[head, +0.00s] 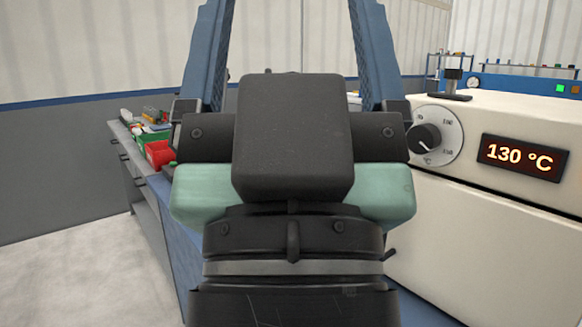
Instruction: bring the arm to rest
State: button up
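My gripper (292,30) fills the middle of the head view, seen from behind its dark body. Its two blue fingers stand far apart and run up to the top edge, where their tips are cut off. Only the back wall and some of the room show between the visible parts of the fingers, with nothing held there. The arm's wrist below is dark with a light band. No pipe shows in this view, and my gripper hides much of what lies behind it.
A cream machine (470,235) with a dial (436,137) and a display (523,157) reading 130 °C stands close at right. A small black stand (453,83) is on top of it. A grey bench (148,190) with a red bin (158,153) is at left. Bare floor (70,270) shows at lower left.

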notch_tip(320, 180, up, 30)
jog(key=p, duration=2.8)
jog(key=shift+w+r, duration=0.2)
jog(key=shift+w, duration=0.05)
